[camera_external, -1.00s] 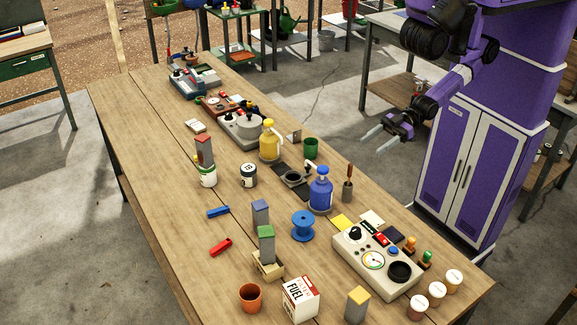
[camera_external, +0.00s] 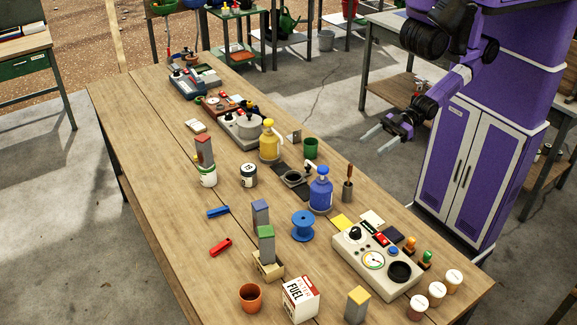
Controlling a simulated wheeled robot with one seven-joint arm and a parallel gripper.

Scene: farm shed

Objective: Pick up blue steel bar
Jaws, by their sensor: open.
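The blue steel bar (camera_external: 261,216) is a grey upright block with a blue top. It stands near the middle of the wooden table, just behind a similar bar with a green top (camera_external: 266,246), which hides its lower part. My gripper (camera_external: 367,142) is open and empty. It hangs on the right, off the table's right edge, well away from the blue bar.
A blue spool (camera_external: 303,226) is right of the bar; a blue clip-like piece (camera_external: 218,212) and a red one (camera_external: 221,247) lie left. A blue bottle (camera_external: 321,190), yellow bottle (camera_external: 269,143) and gauge box (camera_external: 376,262) crowd the table's right side. The left side is clear.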

